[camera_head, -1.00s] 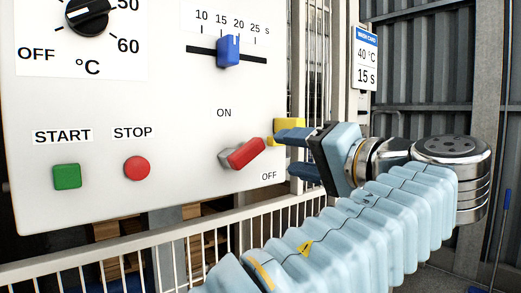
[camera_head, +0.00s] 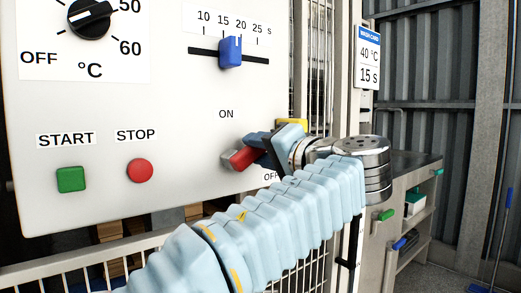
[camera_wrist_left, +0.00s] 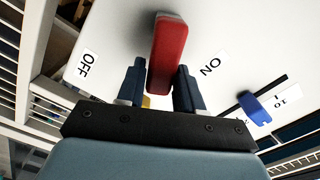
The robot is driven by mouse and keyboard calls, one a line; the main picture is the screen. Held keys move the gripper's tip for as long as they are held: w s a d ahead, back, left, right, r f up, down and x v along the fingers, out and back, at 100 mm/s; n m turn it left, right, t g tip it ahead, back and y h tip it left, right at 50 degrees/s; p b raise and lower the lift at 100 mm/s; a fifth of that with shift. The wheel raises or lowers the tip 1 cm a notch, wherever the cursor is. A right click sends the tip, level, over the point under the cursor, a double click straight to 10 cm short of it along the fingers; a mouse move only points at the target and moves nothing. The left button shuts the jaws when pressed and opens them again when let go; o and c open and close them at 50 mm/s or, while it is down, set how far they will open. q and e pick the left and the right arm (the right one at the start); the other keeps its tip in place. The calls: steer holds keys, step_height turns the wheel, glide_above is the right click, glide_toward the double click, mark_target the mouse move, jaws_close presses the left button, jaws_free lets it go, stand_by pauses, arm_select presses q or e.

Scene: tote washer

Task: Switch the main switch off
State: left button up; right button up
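The main switch, a lever with a red handle (camera_head: 240,158), sits on the white panel (camera_head: 190,125) between the ON label (camera_head: 226,114) and the OFF label (camera_head: 271,177). The lever stands tilted, partly hidden by my gripper in the head view. My left gripper (camera_head: 256,149) is at the handle, coming from the right. In the left wrist view, the red handle (camera_wrist_left: 168,50) reaches in between the two dark blue fingers of the gripper (camera_wrist_left: 160,88). They are open, one on each side, with a small gap showing. My right gripper is not in view.
The panel also has a green START button (camera_head: 71,179), a red STOP button (camera_head: 140,170), a blue slider (camera_head: 230,52) and a black dial (camera_head: 89,18). A white railing (camera_head: 85,273) runs below. A shelf unit (camera_head: 408,205) stands at the right.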

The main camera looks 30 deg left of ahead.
arm_select(q)
steer(key=c, duration=0.5)
steer(key=shift+w+f+m+b, duration=0.15)
steer(key=shift+f+m+b, duration=0.25)
steer(key=shift+m, duration=0.8)
steer(key=shift+w+d+f+m, duration=0.1)
steer(key=shift+f+m, duration=0.25)
steer(key=shift+m, duration=0.55)
steer(key=shift+f+m, duration=0.3)
steer(key=shift+m, duration=0.6)
steer(key=o, duration=0.9)
steer(key=shift+o, duration=0.2)
steer(key=v, duration=1.4)
steer(key=shift+b, duration=0.45)
